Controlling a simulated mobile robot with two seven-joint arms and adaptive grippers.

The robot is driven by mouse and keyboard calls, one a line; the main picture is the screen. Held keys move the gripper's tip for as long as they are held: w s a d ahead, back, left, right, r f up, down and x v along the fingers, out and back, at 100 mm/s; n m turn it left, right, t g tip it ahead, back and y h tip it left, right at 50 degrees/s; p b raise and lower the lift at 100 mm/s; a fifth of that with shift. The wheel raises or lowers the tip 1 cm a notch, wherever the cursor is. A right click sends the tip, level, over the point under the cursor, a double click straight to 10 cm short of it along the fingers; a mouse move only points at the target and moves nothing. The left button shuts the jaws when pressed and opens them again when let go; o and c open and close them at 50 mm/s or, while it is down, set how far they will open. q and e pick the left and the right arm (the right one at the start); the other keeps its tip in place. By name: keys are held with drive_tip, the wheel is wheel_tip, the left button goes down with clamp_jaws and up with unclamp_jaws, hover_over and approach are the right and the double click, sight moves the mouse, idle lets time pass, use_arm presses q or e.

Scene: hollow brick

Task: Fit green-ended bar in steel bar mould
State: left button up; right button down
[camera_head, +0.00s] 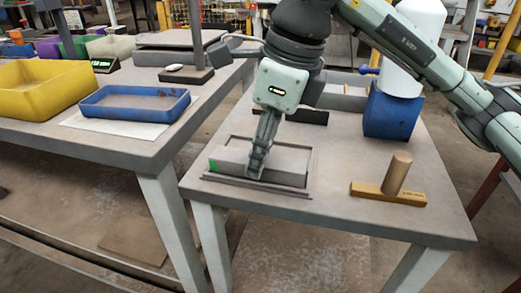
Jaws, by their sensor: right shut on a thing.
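The grey bar (285,164) lies lengthwise from left to right, with its green end (213,165) at the left. The steel bar mould (230,183) is a low dark frame near the front left of the right-hand table, and the bar is over or in it. I cannot tell whether the bar sits fully down. My right gripper (257,168) points down and is shut on the bar near its middle, hiding a strip of it. My left gripper is not in view.
A wooden block with an upright peg (396,175) stands right of the mould. A blue bin (392,112) stands behind it. The left table holds a yellow bin (42,88) and a blue tray (135,102).

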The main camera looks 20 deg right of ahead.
drive_tip(key=shift+f, duration=0.15)
drive_tip(key=c, duration=1.1)
unclamp_jaws()
drive_tip(key=shift+o, duration=0.2)
drive_tip(key=v, duration=1.2)
